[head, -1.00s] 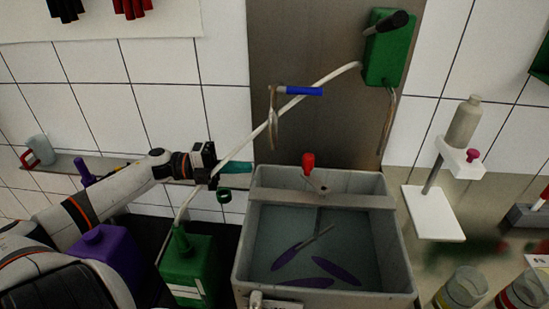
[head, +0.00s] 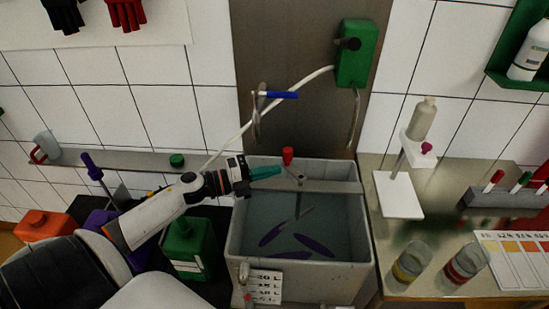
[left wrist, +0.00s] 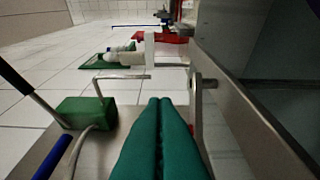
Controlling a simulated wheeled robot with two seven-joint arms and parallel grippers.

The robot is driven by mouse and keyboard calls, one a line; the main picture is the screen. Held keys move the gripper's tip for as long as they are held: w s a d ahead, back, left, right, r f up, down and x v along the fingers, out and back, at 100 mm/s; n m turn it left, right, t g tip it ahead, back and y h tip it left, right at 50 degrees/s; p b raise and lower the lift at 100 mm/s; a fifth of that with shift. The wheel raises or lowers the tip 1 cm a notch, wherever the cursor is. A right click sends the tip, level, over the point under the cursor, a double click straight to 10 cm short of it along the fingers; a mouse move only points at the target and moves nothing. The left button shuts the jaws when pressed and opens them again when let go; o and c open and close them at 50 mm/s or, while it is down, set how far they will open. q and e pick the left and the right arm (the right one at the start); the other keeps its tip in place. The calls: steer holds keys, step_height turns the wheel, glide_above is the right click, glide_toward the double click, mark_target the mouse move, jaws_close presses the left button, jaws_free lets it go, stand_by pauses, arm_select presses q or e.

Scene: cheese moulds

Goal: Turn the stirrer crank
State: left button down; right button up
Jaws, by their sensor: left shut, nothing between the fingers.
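The stirrer crank has a red knob (head: 288,155) that stands up at the cross-bar of a grey vat (head: 236,230), with its pivot to the right of the knob. My left gripper (head: 279,170) has teal fingers, shut and empty. In the head view its tips point right and lie just below and left of the knob; I cannot tell whether they touch it. In the left wrist view the shut fingers (left wrist: 160,110) point ahead, with the crank's grey arm (left wrist: 197,100) beyond their right side. Only a small red sliver shows there. My right gripper is not in view.
Purple paddles (head: 314,246) lie in the vat's liquid. A blue-handled hanging tool (head: 279,95) and a green wall box (head: 352,60) are above. A green jug (head: 190,248) stands left of the vat, below my left arm. Glass jars (head: 411,262) stand on the right bench.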

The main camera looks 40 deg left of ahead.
arm_select(q)
steer(key=shift+w+a+p, duration=0.15)
steer(key=shift+w+a, duration=0.1)
steer(key=shift+w, duration=0.6)
steer(key=shift+w+a+p, duration=0.15)
steer(key=shift+w+a, duration=0.05)
steer(key=shift+w, duration=0.65)
steer(key=shift+f, duration=0.1)
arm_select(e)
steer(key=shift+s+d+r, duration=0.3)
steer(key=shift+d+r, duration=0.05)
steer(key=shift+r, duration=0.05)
